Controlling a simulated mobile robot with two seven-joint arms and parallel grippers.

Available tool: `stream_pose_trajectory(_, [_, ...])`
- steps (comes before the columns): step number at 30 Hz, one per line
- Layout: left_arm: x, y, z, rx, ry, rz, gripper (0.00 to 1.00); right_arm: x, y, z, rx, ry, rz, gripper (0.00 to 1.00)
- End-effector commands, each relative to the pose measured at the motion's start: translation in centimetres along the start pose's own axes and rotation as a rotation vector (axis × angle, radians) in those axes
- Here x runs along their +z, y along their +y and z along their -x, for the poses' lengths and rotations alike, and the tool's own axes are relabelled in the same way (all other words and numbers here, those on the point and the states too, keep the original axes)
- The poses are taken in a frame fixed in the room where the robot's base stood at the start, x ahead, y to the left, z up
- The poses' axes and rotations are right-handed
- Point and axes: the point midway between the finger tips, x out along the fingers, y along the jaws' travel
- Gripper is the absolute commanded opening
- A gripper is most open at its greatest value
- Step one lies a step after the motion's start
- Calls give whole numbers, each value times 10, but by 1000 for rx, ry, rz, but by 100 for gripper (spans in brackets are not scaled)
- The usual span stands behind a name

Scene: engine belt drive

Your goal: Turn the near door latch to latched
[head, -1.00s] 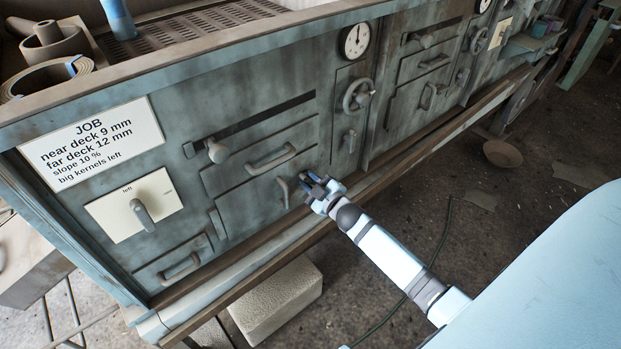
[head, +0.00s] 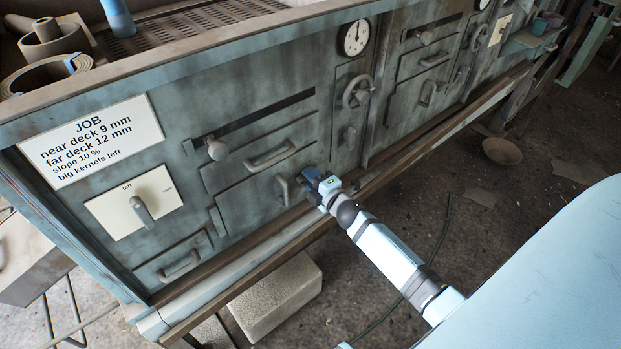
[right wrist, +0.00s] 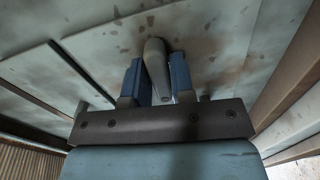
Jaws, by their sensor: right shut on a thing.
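In the right wrist view, a grey rounded lever, the near door latch (right wrist: 156,66), stands out from the panel between my two blue fingers. My right gripper (right wrist: 158,80) is shut on it. In the head view my right gripper (head: 312,180) is at the lower right of the near door (head: 243,193), and the fingers hide the latch there. A grey vertical handle (head: 283,189) on the door is just left of the fingers. I cannot tell the latch's exact turn angle. My left gripper is not in view.
A horizontal handle (head: 270,154), a slider knob (head: 217,150), a handwheel (head: 357,92) and a gauge (head: 354,38) are on the panel. A wooden rail (head: 240,285) runs along its lower edge. A pale block (head: 277,297) lies on the floor. The floor to the right is mostly open.

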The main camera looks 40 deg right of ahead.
Motion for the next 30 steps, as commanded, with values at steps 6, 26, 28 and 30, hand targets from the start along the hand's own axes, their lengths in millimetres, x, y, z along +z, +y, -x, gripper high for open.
stream_pose_trajectory(6, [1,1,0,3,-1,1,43,0,0,0,0,0,55,0])
stream_pose_trajectory(26, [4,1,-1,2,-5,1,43,0,0,0,0,0,69,44])
stream_pose_trajectory(28, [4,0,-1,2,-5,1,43,0,0,0,0,0,69,44])
stream_pose_trajectory(30, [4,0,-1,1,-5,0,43,0,0,0,0,0,69,44])
